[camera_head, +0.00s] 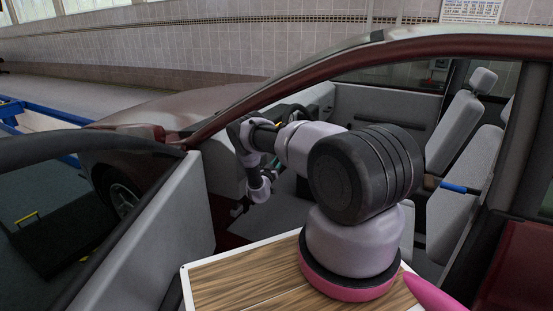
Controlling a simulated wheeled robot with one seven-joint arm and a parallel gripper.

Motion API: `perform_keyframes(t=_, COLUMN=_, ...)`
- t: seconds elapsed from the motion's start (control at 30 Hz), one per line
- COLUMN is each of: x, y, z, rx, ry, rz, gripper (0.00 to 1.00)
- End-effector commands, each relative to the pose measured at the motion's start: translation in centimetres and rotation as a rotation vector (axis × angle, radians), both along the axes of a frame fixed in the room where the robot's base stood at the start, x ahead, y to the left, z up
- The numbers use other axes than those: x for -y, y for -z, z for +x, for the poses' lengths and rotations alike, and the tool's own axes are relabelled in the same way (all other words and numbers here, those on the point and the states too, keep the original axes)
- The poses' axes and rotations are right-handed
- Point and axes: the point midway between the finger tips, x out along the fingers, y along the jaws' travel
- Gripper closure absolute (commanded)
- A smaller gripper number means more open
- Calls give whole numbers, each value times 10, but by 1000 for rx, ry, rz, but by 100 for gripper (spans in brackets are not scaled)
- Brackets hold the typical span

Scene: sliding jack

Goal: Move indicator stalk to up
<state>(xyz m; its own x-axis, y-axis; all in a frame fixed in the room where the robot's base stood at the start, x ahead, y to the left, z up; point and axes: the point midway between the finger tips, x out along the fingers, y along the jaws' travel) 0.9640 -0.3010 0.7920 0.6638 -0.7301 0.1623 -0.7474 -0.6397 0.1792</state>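My arm (310,145) reaches through the open door side of a dark red car into the driver's area. Its far links (260,186) bend down in front of the dashboard. The fingers of my gripper cannot be made out; they are hidden or too small among the arm links and the dark interior. A dark curved shape (288,110) behind the arm looks like part of the steering wheel, mostly covered by my arm. The indicator stalk cannot be made out, so its position and any contact with my gripper do not show.
The open grey-lined car door (155,245) stands at the left. The roof frame (300,72) arches over the arm. Grey seats (460,125) are at the right. A dark toolbox-like object (60,235) and blue rails (50,112) lie beyond the door.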

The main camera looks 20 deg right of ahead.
Motion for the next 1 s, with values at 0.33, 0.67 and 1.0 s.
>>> perform_keyframes(t=0.33, x=3, y=7, z=-2, rx=24, ry=-21, rz=-32, gripper=100)
perform_keyframes(t=0.67, x=3, y=7, z=-2, rx=24, ry=-21, rz=-31, gripper=39)
perform_keyframes(t=1.0, x=-8, y=10, z=-11, rx=23, ry=-22, rz=-30, gripper=39)
